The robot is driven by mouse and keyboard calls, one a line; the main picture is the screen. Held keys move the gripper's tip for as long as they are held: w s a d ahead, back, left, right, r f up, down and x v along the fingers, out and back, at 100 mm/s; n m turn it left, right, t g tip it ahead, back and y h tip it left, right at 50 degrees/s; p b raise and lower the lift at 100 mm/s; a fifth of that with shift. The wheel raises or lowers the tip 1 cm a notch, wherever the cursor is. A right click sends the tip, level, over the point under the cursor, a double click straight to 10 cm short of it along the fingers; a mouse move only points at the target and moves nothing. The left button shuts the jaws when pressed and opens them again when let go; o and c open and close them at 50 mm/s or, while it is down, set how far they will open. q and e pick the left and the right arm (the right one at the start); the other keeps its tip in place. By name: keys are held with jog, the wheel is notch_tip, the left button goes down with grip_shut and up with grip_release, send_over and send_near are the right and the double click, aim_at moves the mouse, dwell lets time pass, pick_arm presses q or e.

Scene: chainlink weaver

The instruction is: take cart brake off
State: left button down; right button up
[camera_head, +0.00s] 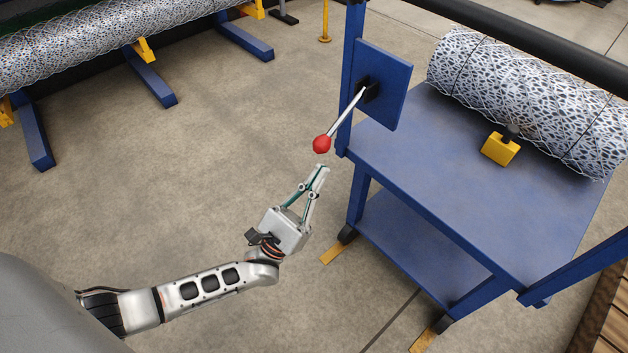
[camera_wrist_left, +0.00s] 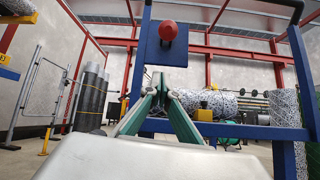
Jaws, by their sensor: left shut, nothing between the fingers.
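The cart (camera_head: 470,195) is a blue two-shelf frame at the right of the head view. Its brake lever (camera_head: 346,117) is a silver rod ending in a red knob (camera_head: 321,144), slanting down and left from a black pivot on a blue plate (camera_head: 395,85). My left gripper (camera_head: 322,168) is shut and empty, its fingertips just below the red knob in the head view. In the left wrist view, the red knob (camera_wrist_left: 168,31) shows above the closed fingertips (camera_wrist_left: 162,72), with a visible gap. My right gripper is not in view.
A roll of chainlink mesh (camera_head: 530,95) and a yellow block (camera_head: 501,148) lie on the cart's top shelf. A long mesh roll (camera_head: 90,45) rests on blue and yellow supports at the upper left. The concrete floor left of the cart is clear.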

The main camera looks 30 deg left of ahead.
aim_at(341, 120)
pick_arm(q)
notch_tip(341, 120, up, 6)
jog(key=w, duration=0.1)
jog(key=shift+d+r+p, duration=0.15)
jog(key=shift+d+p, duration=0.1)
jog(key=shift+p, duration=0.15)
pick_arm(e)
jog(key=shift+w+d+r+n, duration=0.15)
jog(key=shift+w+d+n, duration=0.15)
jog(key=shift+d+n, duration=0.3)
